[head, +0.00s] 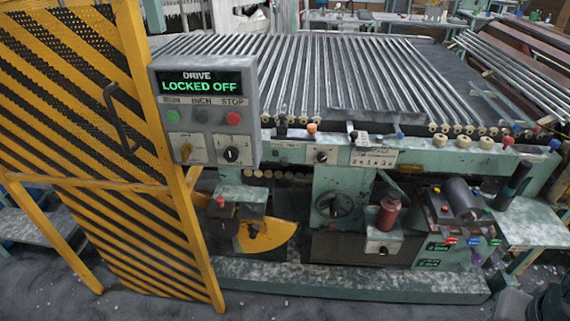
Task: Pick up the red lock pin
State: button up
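I cannot tell for certain which red part is the lock pin. A small red knob (220,201) stands on a dark block at the left of the machine front, beside the yellow quarter-disc guard (266,236). Other red parts are a red cylinder (389,213) on a bracket at the front centre, a red knob (508,140) at the right of the rail, and a small red handle (450,241) on the low unit at right. My gripper is not in view.
A yellow-and-black mesh gate (85,130) stands at left. A control box (206,100) reads "DRIVE LOCKED OFF". The base beam (350,277) runs along the floor. Floor in front (300,308) looks mostly clear.

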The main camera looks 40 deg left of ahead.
aim_at(220, 200)
jog(key=u, duration=0.45)
jog(key=i, duration=1.1)
jog(key=u, duration=0.9)
